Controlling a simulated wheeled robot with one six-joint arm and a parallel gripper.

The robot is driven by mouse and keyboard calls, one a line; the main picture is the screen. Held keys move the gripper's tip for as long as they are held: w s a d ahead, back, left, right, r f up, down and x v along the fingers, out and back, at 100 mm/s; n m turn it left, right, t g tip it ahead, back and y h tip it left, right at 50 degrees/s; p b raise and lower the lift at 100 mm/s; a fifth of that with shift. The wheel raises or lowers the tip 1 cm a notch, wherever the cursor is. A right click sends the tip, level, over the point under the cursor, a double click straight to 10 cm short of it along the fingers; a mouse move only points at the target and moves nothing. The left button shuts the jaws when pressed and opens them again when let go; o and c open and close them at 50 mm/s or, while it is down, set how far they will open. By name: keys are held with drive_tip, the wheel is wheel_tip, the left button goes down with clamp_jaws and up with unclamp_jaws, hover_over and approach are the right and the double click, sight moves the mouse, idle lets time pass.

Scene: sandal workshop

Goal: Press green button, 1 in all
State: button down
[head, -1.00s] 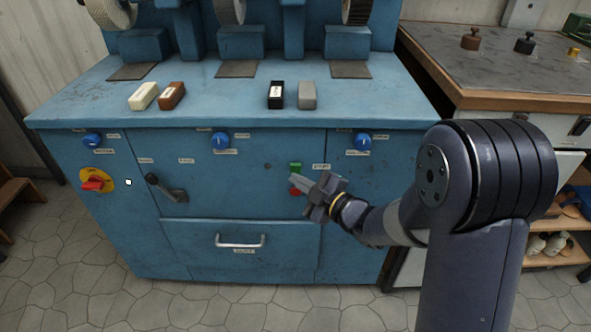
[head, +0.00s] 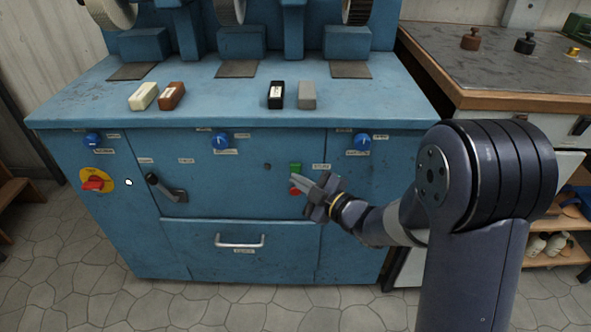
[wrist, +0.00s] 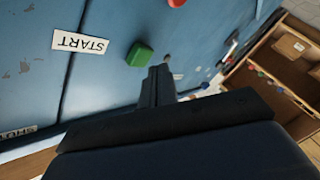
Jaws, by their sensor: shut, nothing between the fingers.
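The green button (head: 295,168) is on the front of the blue machine, just above a red button (head: 294,191). In the wrist view the green button (wrist: 139,54) stands out from the panel, near a label reading START (wrist: 80,42). In the wrist view the shut fingertips (wrist: 160,70) are beside the green button, with a small gap in the picture. I cannot tell whether they touch the panel.
The blue machine (head: 90,240) has blue knobs, a red-and-yellow switch (head: 93,185), a black lever (head: 166,188) and a drawer handle (head: 240,240). The red button also shows in the wrist view (wrist: 176,2). A workbench (head: 450,60) stands at right.

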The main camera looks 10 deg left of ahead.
drive_tip(key=shift+w, duration=0.15)
drive_tip(key=shift+w+a, duration=0.1)
drive_tip(key=shift+w, duration=0.15)
drive_tip(key=shift+w+a, duration=0.1)
drive_tip(key=shift+w, duration=0.35)
idle(0.7)
drive_tip(key=shift+s+b, duration=0.1)
drive_tip(key=shift+b, duration=0.2)
drive_tip(key=shift+s+d+b, duration=0.2)
drive_tip(key=shift+s+b, duration=0.1)
drive_tip(key=shift+s, duration=0.45)
drive_tip(key=shift+s, duration=0.1)
drive_tip(key=s, duration=0.2)
drive_tip(key=s+d+b, duration=0.1)
drive_tip(key=s, duration=0.1)
drive_tip(key=shift+s+d+b, duration=0.1)
drive_tip(key=shift+s+b, duration=0.2)
drive_tip(key=shift+s, duration=0.05)
drive_tip(key=shift+w, duration=0.1)
